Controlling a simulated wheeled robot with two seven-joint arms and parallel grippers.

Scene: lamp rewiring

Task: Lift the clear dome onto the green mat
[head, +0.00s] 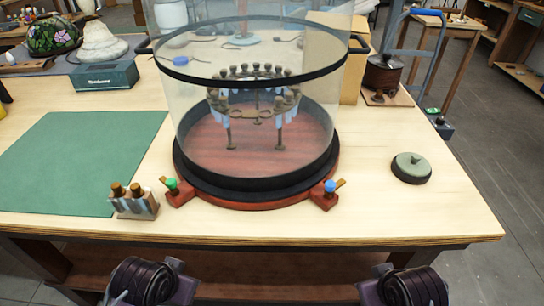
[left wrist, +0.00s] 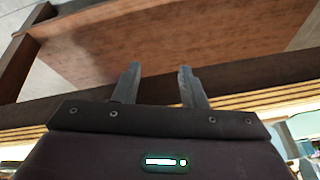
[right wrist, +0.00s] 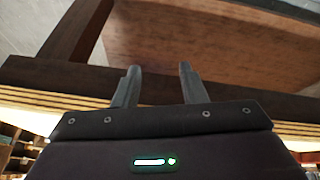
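The clear dome (head: 190,105) is a tall transparent cylinder with a dark band around it and a dark handle on each side. It stands upright on a round red base (head: 255,204), around a ring-shaped fitting (head: 255,100) with dark knobs and pale blue hanging pieces. Its top is cut off by the head view. The green mat (head: 75,165) lies flat and bare to the left of the base. My left gripper (left wrist: 160,80) and right gripper (right wrist: 160,78) are both open and empty, by the table's front edge. Their fingers are hidden in the head view.
The base carries a green-knobbed clip (head: 172,185) and a blue-knobbed clip (head: 330,187) at its front. A small block with brass knobs (head: 134,202) overlaps the mat's front right corner. A round dark-rimmed puck (head: 411,168) sits right. A teal box (head: 104,76) stands behind the mat.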

